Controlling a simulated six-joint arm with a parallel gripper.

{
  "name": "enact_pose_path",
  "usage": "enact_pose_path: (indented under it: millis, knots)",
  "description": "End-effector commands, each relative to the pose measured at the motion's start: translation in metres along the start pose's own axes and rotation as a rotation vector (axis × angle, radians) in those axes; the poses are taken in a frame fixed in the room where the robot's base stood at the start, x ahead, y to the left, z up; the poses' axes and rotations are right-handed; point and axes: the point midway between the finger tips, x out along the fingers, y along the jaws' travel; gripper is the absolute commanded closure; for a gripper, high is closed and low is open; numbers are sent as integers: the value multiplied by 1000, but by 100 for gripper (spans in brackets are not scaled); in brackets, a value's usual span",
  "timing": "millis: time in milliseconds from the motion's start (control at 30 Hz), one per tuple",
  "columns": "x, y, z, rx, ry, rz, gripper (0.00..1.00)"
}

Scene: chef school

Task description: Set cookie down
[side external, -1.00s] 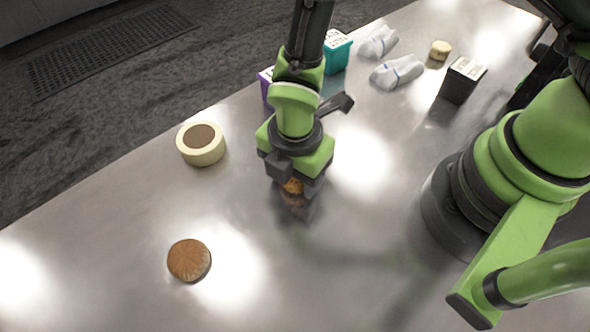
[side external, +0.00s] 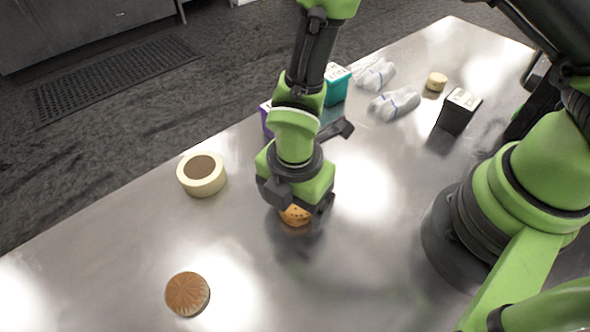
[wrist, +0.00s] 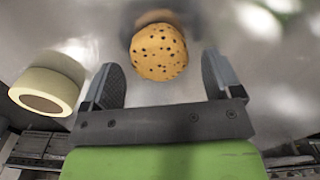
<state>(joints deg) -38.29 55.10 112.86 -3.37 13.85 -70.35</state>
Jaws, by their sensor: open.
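The cookie (side external: 295,215), golden-brown with dark chips, is under my gripper (side external: 298,207) at the middle of the metal table (side external: 120,230). In the wrist view the cookie (wrist: 158,48) shows its round chip-dotted face between and just past the tips of my open gripper (wrist: 160,68). A gap shows on both sides of the cookie, so neither finger appears to touch it. A brownish reflection borders its far edge. The cookie appears to be at the tabletop, but its lower edge is partly hidden and contact is not clear.
A cream tape-like ring (side external: 203,177) lies left. A round brown patterned item (side external: 187,294) lies front left. Behind stand a teal box (side external: 337,85), a purple box (side external: 266,118), wrapped white items (side external: 394,104), a small beige piece (side external: 436,82) and a black box (side external: 459,111). Front centre is clear.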

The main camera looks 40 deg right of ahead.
Motion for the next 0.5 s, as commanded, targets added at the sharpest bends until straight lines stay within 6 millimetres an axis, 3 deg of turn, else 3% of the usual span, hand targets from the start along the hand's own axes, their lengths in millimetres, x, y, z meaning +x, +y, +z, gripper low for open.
enact_pose_path:
  millis: [300,500]
  knots:
    - [-67,1,0,1,3,7,16]
    - [-96,0,0,1,2,3,16]
